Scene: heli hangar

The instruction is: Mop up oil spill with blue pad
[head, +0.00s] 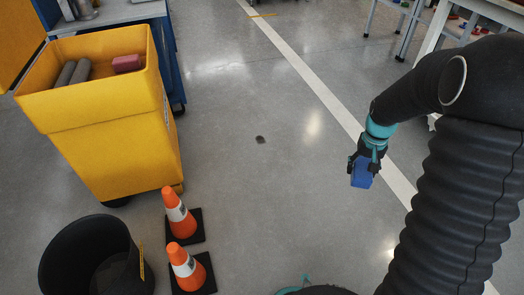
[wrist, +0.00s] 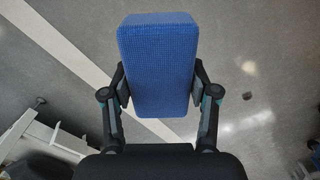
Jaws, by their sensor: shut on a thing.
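The oil spill (head: 261,140) is a small dark spot on the grey floor, near the middle of the head view. It also shows in the wrist view (wrist: 247,96), to the right of the pad. My gripper (head: 366,160) is shut on the blue pad (head: 361,178), which hangs below the fingers. In the wrist view the textured blue pad (wrist: 158,62) sits between both fingers. The pad is above the floor, to the right of the spill and apart from it.
A yellow bin (head: 115,150) with grey rolls and a red block stands at the left. Two orange cones (head: 179,215) and a black bucket (head: 90,262) stand at the lower left. Tables are at the upper right. The floor between spill and pad is clear.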

